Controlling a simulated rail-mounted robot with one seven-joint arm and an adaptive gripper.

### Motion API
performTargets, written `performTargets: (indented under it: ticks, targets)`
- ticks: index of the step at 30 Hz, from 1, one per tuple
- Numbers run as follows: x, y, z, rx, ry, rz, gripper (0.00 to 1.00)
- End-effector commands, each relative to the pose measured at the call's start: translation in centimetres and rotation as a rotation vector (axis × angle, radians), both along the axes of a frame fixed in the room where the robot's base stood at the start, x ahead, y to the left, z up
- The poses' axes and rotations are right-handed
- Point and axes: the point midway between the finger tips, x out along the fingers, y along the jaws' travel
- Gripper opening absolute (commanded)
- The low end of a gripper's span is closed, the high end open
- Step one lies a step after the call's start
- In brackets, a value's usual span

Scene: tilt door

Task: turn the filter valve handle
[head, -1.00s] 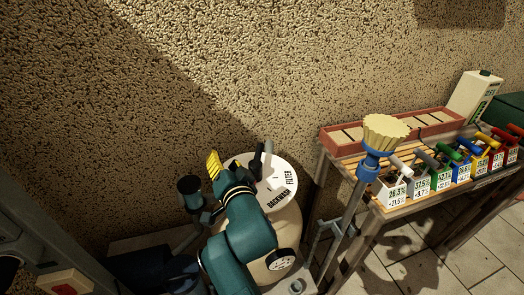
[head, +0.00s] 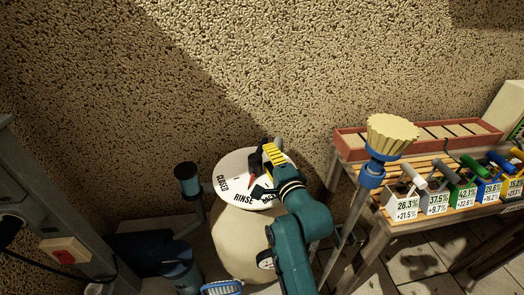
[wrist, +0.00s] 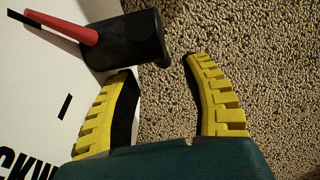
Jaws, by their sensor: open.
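The filter (head: 240,240) is a cream tank with a round white dial top (head: 232,170) lettered CLOSED and RINSE. Its black valve handle (head: 257,160) has a red pointer and is partly hidden behind my gripper. The wrist view shows the black handle (wrist: 125,42) and red pointer (wrist: 62,22) at upper left. My gripper (head: 268,158) has yellow-ridged fingers and is over the dial's right side. In the wrist view my gripper (wrist: 160,72) is open and empty between the fingers. The handle is just past the left fingertip; I cannot tell whether they touch.
A slatted bench (head: 410,160) at right holds a reddish tray (head: 348,143) and several labelled boxes with coloured handles. A yellow-headed brush (head: 392,135) stands before it. A grey post with a red switch (head: 66,254) is at left. The rough wall (head: 250,70) is close behind.

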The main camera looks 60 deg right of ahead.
Motion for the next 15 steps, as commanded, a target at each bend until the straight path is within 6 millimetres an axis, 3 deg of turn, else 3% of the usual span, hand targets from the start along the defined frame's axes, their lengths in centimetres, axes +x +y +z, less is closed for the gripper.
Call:
performTargets:
  ticks: [6,15]
  targets:
    - [3.1,-2.9,-0.3,-0.001,-0.001,0.001,0.48]
    - [4.3,-4.0,-0.2,-0.001,0.001,0.001,0.48]
